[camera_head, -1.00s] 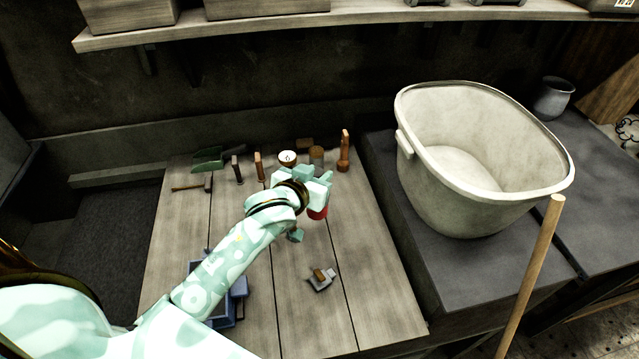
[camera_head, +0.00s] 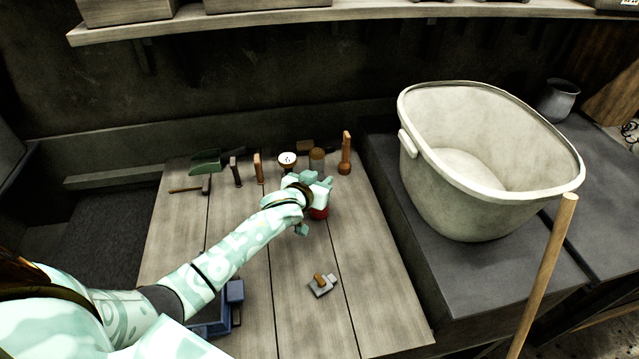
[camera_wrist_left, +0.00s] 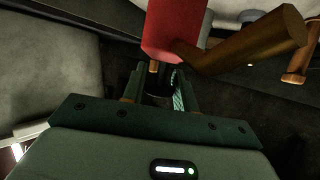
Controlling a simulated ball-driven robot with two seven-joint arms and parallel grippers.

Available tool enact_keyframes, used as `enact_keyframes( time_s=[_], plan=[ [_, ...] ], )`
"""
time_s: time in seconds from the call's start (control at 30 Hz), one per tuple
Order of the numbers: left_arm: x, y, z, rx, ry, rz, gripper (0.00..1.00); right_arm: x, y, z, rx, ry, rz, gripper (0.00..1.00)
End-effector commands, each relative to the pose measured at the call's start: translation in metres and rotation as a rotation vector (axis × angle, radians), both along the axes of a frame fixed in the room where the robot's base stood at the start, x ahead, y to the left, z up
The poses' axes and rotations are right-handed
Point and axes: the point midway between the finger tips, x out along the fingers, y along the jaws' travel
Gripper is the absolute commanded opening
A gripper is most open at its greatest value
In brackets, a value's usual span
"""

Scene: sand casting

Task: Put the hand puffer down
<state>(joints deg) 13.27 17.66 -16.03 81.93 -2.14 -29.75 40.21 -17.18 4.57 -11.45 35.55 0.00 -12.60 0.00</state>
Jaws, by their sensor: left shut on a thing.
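The hand puffer (camera_head: 319,213) shows as a small red piece under my left gripper (camera_head: 316,187), over the back middle of the plank table. The gripper and wrist hide most of it in the head view. In the left wrist view, the red body (camera_wrist_left: 174,28) is at the top, just beyond the jaws (camera_wrist_left: 163,88). My left gripper is shut on the puffer. I cannot tell whether the puffer touches the tabletop. My right gripper is not in view.
Along the table's back stand a green scoop (camera_head: 206,162), a hammer (camera_head: 192,188), a white-topped can (camera_head: 287,160) and a wooden rammer (camera_head: 345,155). A grey block tool (camera_head: 321,284) lies nearer. Blue parts (camera_head: 222,310) are front left. A big pale bucket (camera_head: 470,210) stands right.

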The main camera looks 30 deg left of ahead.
Motion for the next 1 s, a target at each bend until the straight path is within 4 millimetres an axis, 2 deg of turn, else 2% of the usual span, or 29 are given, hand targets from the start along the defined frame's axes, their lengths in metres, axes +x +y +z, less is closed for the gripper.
enact_keyframes(
  time_s=[0.4,0.43,0.5,0.83,1.0],
  plan=[
    [0.000,-0.001,-0.007,-0.001,-0.003,-0.001,0.00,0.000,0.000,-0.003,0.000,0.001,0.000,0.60],
    [0.000,0.000,-0.007,-0.001,-0.002,-0.001,0.35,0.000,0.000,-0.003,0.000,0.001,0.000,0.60],
    [0.000,0.000,-0.007,0.000,-0.002,-0.001,0.51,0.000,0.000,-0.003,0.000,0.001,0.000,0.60],
    [0.000,0.000,-0.002,0.001,-0.002,0.000,0.51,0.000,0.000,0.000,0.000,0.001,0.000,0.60],
    [-0.026,-0.001,0.008,-0.001,0.000,-0.001,0.51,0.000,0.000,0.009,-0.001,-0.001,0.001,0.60]
  ],
)
